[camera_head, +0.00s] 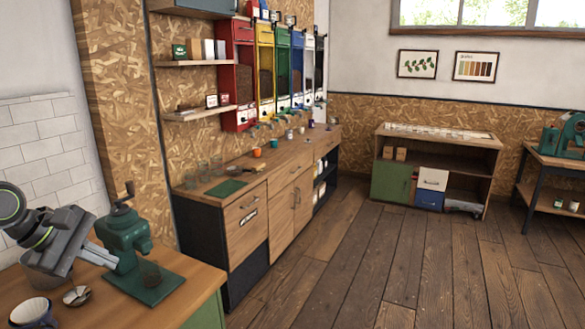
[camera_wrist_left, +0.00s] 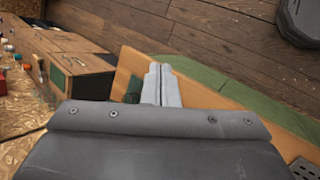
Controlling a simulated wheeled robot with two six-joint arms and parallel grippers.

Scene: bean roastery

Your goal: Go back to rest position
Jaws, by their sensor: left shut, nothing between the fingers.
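My left gripper (camera_head: 112,262) comes in from the left in the head view, above the near wooden counter (camera_head: 190,290). Its fingers are together with nothing between them, and the left wrist view shows them closed too (camera_wrist_left: 160,70). They point at a green hand grinder (camera_head: 125,235) that stands on the counter just to the right. I cannot tell whether they touch it. Part of the grinder also shows beside the fingers in the left wrist view (camera_wrist_left: 133,88). My right gripper is in neither view.
A white cup (camera_head: 32,313) and a small metal dish (camera_head: 76,296) are on the counter's near left. A long cabinet (camera_head: 250,215) with cups and colored bean dispensers (camera_head: 265,75) runs along the left wall. The wooden floor (camera_head: 360,270) to the right is clear.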

